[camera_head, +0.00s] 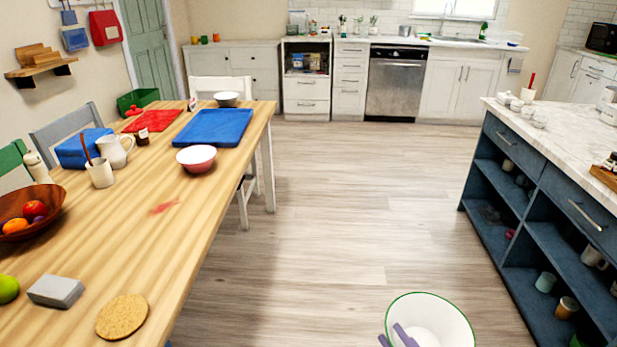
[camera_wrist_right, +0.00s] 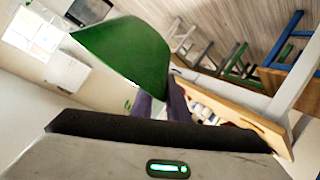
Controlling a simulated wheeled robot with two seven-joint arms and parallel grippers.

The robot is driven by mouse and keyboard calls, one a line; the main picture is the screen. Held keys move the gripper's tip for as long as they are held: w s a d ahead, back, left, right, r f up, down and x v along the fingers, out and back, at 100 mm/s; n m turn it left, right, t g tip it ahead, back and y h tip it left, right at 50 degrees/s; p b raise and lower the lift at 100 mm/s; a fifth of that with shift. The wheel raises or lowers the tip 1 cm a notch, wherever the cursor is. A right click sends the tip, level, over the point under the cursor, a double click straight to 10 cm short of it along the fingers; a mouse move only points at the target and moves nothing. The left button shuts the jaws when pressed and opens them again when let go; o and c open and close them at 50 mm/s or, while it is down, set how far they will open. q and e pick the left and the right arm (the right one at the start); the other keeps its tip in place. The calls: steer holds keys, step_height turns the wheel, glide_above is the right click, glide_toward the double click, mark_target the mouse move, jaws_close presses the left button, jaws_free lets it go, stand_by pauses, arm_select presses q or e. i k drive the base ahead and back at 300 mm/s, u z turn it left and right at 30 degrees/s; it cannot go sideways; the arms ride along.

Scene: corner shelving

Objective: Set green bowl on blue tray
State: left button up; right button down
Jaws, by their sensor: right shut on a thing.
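The green bowl (camera_head: 440,318) is at the bottom of the head view, its white inside and thin green rim facing up. My right gripper (camera_head: 396,338) is shut on its near-left wall, holding it in the air over the floor, right of the table. In the wrist view the green outside of the bowl (camera_wrist_right: 128,55) fills the upper middle, at the fingers. The blue tray (camera_head: 214,127) lies flat and empty on the far part of the wooden table, well ahead and left of the bowl. My left gripper is out of view.
On the table (camera_head: 150,245), a pink bowl (camera_head: 197,160) stands at the tray's near edge and a grey bowl (camera_head: 226,99) behind it. A counter (camera_head: 560,125) is right; the floor between is clear.

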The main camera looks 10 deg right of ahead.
mark_target(217, 129)
steer(key=z, duration=0.7)
steer(key=i, duration=3.95)
steer(key=u, duration=3.6)
